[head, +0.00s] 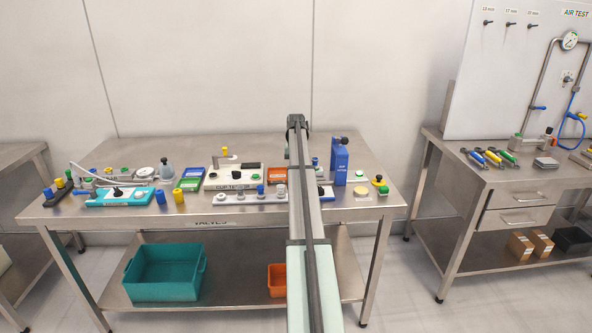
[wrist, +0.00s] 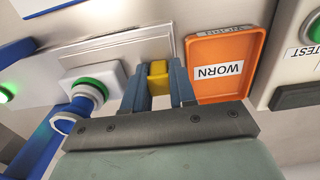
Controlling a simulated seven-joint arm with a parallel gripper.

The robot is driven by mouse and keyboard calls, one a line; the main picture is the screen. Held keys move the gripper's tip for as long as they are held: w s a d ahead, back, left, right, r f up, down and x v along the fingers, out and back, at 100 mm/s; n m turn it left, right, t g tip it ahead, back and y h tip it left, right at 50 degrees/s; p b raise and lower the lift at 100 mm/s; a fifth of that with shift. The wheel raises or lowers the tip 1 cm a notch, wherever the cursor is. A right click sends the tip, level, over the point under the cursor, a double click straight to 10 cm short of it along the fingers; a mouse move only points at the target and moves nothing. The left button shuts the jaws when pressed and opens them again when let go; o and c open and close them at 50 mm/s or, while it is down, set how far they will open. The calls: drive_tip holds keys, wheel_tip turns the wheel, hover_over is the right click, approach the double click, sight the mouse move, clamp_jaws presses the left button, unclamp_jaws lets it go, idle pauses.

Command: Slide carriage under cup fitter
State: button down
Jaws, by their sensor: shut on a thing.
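My gripper (wrist: 158,88) is shut on a yellow block (wrist: 158,69), which sits between its two blue-grey fingers. The block is beside a pale metal plate; whether it belongs to the carriage cannot be told. In the head view my own arm hides the gripper and the block. A tall blue post (head: 340,160), which seems to be the cup fitter, stands right of my arm; its label is too small to read surely. A blue part (wrist: 45,145) shows at lower left in the wrist view, near a green-ringed white box (wrist: 88,82).
An orange tray labelled WORN (wrist: 245,86) lies right of the fingers and also shows in the head view (head: 277,174). A grey strip with several knobs (head: 235,199) lies along the front of the steel table (head: 120,213). A teal fixture (head: 120,197) stands farther left.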

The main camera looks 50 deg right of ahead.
sight(313, 162)
drive_tip(key=s+d, duration=0.5)
idle(0.4)
drive_tip(key=c, duration=1)
unclamp_jaws()
wheel_tip(313, 162, up, 12)
drive_tip(key=shift+w+r, duration=0.1)
drive_tip(key=shift+r, duration=0.85)
